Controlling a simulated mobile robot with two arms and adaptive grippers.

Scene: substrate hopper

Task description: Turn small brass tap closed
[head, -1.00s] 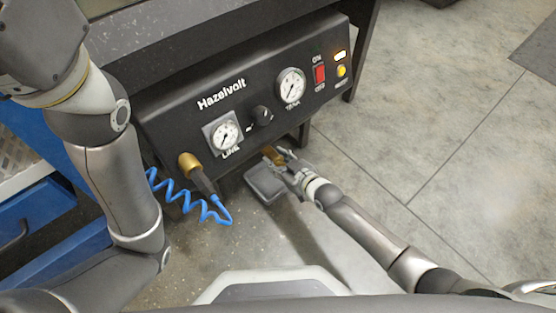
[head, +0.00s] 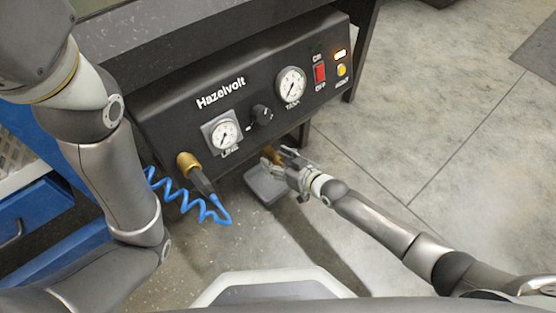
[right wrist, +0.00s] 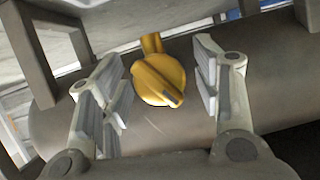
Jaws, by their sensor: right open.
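The small brass tap (right wrist: 160,80) shows in the right wrist view as a round yellow knob with a raised grip bar, on a short stem at a dark cylindrical tank. In the head view the tap (head: 272,155) is a small brass spot below the panel, partly hidden by my gripper. My right gripper (head: 280,160) is at the tap. In the right wrist view its open fingers (right wrist: 160,88) stand on either side of the knob, with a gap on both sides. My left arm comes in from the left in the head view, but its gripper is out of frame.
The black Hazelvolt panel (head: 245,95) is just above my right gripper, with gauges, a black knob (head: 261,115) and a red switch (head: 320,73). A brass fitting (head: 187,161) with a coiled blue hose (head: 190,200) is to the left. The floor on the right is clear.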

